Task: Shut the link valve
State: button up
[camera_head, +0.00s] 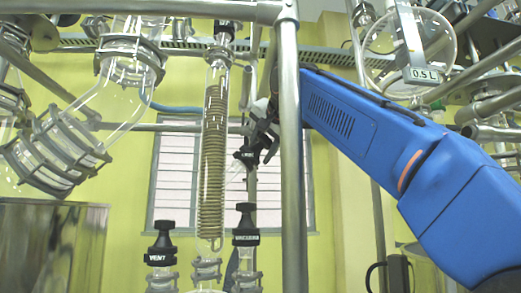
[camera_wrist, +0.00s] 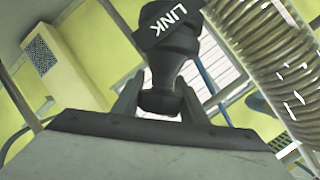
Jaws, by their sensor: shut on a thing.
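The link valve (camera_wrist: 168,28) has a black knob with a white "LINK" label and fills the top middle of the wrist view. My gripper (camera_wrist: 160,103) is shut on the link valve, with one finger on each side of its narrower lower black part. In the head view the link valve (camera_head: 246,156) is a small black knob right of the coiled glass column. There my gripper (camera_head: 266,132) is beside it, partly hidden by the steel post. The label's angle in the head view is too small to read well.
A steel post (camera_head: 290,150) stands right in front of my gripper. The coiled glass condenser (camera_head: 214,150) is close on the left. Black knobs marked "VENT" (camera_head: 162,245) and another black knob (camera_head: 246,226) stand below. A glass vessel (camera_head: 100,100) hangs at left.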

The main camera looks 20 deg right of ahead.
jog(key=shift+f, duration=0.15)
dwell(0.3)
jog(key=o, duration=1.1)
jog(key=shift+c, duration=0.2)
jog(key=shift+r+n+t+y, duration=0.2)
jog(key=shift+n+t+y, duration=0.2)
jog(key=shift+y, duration=0.1)
jog(key=shift+w+a+r+n+t+y, duration=0.15)
jog(key=shift+a+n+t+y, duration=0.2)
jog(key=shift+n+y, duration=0.35)
jog(key=shift+s+a+r+n+t+y, duration=0.1)
jog(key=shift+r+n+t+y, duration=0.05)
jog(key=shift+n+t+y, duration=0.4)
jog(key=shift+a+r+n+t+y, duration=0.15)
jog(key=shift+n+y, duration=0.6)
jog(key=shift+y, duration=0.15)
jog(key=shift+a+r+n+t+y, duration=0.15)
jog(key=shift+n+y, duration=0.55)
jog(key=shift+y, duration=0.15)
jog(key=shift+a+r+n+y, duration=0.1)
jog(key=shift+n+y, duration=0.5)
jog(key=shift+y, duration=0.1)
